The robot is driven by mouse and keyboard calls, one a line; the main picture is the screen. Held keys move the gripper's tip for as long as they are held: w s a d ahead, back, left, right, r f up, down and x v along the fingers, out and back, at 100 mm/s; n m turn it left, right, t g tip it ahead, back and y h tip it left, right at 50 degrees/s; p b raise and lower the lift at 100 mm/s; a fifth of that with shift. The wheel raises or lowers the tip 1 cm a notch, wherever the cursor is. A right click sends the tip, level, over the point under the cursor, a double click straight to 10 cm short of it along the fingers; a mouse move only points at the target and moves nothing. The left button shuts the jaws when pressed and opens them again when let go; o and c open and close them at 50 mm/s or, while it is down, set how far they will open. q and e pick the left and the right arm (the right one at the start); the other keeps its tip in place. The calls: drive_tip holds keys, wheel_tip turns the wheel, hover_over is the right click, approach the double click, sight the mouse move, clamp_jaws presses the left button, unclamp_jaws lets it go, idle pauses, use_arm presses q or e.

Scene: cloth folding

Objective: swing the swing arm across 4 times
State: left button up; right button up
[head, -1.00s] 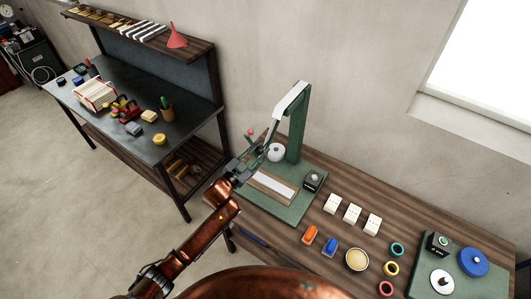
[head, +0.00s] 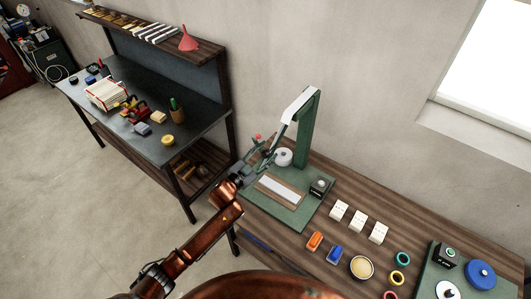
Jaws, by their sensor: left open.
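The swing arm (head: 296,105) is a pale bar hanging from the top of a green post (head: 309,130), which stands on a green base plate (head: 312,212). The bar slants down to the left. A small red knob (head: 258,137) shows near its lower end, partly behind my gripper. My left gripper (head: 267,154) is open at the lower end of the swing arm. Whether its fingers touch the arm or knob cannot be told. My right gripper is not in view.
The base plate carries a white strip in a brown frame (head: 280,191), a white roll (head: 284,157) and a black box with a knob (head: 319,188). White blocks (head: 358,220), orange and blue blocks, coloured rings and a tin lie to the right on the wooden bench. A dark workbench (head: 150,110) stands behind left.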

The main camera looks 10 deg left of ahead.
use_arm(q)
drive_tip(key=shift+s, duration=0.1)
drive_tip(key=v, duration=1.2)
drive_tip(key=shift+f, duration=0.1)
